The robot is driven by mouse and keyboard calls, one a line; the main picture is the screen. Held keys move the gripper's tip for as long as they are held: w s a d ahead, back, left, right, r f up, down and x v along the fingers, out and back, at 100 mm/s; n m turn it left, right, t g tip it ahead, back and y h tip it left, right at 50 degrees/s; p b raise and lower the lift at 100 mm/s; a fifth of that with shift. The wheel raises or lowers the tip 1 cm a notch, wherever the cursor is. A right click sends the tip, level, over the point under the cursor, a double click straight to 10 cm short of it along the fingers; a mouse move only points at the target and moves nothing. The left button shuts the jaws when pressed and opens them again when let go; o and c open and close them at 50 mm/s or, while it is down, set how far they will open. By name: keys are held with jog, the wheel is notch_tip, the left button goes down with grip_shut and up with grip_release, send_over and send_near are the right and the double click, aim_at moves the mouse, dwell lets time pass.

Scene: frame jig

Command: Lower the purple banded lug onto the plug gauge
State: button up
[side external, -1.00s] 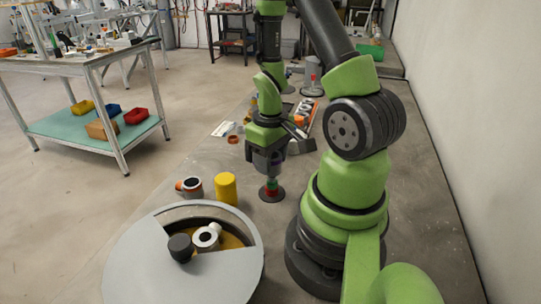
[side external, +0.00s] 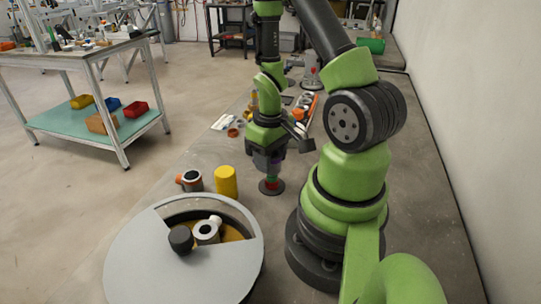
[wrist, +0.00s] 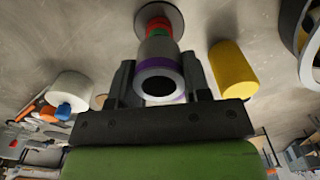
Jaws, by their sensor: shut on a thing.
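My gripper (side external: 270,168) is shut on the purple banded lug, a grey, hollow, ring-like part. The lug (wrist: 160,72) shows between my two dark fingers in the wrist view, its open bore facing the camera and a purple band around it. The plug gauge (side external: 270,184) is a short upright post with red and green bands on a dark round base. In the wrist view the gauge (wrist: 157,27) is directly beyond the lug, roughly in line with it. The lug hides the gauge's top, so I cannot tell whether they touch or overlap.
A yellow cylinder (side external: 226,182) stands left of the gauge, with a grey and orange part (side external: 191,181) beyond it. A large round grey container (side external: 135,262) with a partly open top holds a dark cylinder and a white ring. Small parts (side external: 235,128) lie farther back.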

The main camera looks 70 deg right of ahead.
jog(key=shift+f, duration=1.5)
jog(key=o, duration=1.2)
jog(key=shift+c, duration=0.2)
jog(key=shift+r, duration=4.45)
